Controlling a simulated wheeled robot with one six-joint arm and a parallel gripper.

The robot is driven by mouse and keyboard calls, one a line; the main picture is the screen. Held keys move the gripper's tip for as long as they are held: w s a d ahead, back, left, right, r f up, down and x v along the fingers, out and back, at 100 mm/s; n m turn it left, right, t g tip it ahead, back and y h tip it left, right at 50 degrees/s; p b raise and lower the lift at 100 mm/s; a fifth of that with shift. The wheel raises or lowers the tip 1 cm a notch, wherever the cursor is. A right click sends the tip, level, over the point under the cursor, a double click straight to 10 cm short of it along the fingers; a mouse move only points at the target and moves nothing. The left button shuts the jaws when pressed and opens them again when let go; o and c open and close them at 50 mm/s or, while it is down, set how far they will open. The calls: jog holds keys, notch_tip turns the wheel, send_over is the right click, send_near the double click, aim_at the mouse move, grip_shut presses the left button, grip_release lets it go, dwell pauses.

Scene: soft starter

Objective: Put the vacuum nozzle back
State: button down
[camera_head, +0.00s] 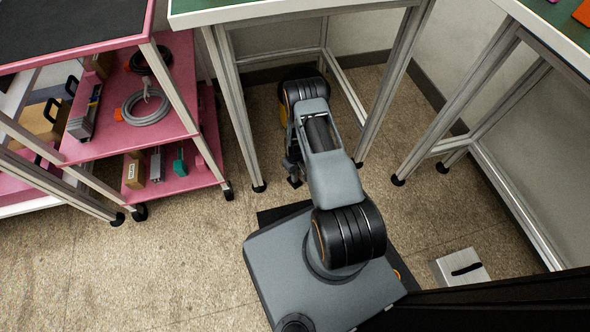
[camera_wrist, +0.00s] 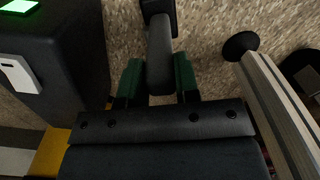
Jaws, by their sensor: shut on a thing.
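My gripper (camera_wrist: 159,82) is shut on a dark grey, elongated piece that looks like the vacuum nozzle (camera_wrist: 160,48). The green fingers press on both its sides, and its far end widens into a dark block at the top of the wrist view. Speckled floor shows beyond it; I cannot tell whether it touches the floor. In the head view the nozzle (camera_head: 294,182) is a small dark shape beside my arm, under the green-topped table, and the fingers are hard to make out. A black box (camera_wrist: 75,45) with a green light stands left of the gripper in the wrist view.
A table leg (camera_wrist: 283,110) with a round black foot is close on the right in the wrist view. Table legs (camera_head: 236,110) flank my arm. A pink cart (camera_head: 180,135) with tools stands left. A metal box (camera_head: 462,268) lies at lower right. Lower-left floor is clear.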

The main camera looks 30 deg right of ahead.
jog(key=shift+f, duration=0.15)
jog(key=c, duration=0.8)
grip_release()
jog(key=shift+c, duration=0.2)
